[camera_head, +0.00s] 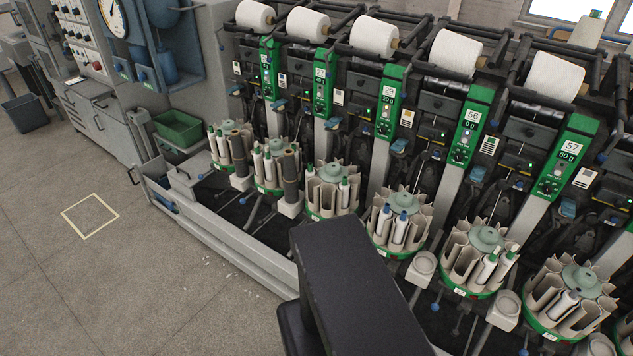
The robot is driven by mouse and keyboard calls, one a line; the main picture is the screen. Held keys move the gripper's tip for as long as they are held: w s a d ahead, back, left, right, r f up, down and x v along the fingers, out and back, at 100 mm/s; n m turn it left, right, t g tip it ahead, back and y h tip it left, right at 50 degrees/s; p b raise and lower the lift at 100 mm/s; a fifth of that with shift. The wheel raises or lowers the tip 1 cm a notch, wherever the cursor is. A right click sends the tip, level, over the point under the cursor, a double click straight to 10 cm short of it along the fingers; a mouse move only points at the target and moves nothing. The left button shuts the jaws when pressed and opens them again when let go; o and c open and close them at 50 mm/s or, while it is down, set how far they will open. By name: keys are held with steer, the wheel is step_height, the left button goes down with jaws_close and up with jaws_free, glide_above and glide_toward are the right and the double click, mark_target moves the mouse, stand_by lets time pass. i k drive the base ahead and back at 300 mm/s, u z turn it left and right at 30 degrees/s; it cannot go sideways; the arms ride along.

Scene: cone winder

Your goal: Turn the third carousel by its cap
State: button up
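A row of several round carousels with beige pockets and green base rings stands along the front of the machine. Counted from the left, the third carousel (322,197) is near the middle of the view. Its pale green cap (333,171) sits on top at the centre. White bobbins with green tips stand in some of its pockets. A dark block of my own arm is in the foreground, just below and right of this carousel in the picture. My gripper's fingers do not show.
The fourth carousel (388,234) stands close on the right, the second (265,178) close on the left. Green panels and white yarn cones (374,36) rise behind. A grey rail (235,248) runs along the machine's front. The floor (110,275) at left is clear.

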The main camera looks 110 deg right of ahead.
mark_target(332, 183)
steer(key=z, duration=0.65)
steer(key=i, duration=0.1)
steer(key=z, duration=3.35)
steer(key=i, duration=1)
steer(key=z, duration=0.05)
steer(key=k, duration=0.6)
steer(key=u, duration=2.9)
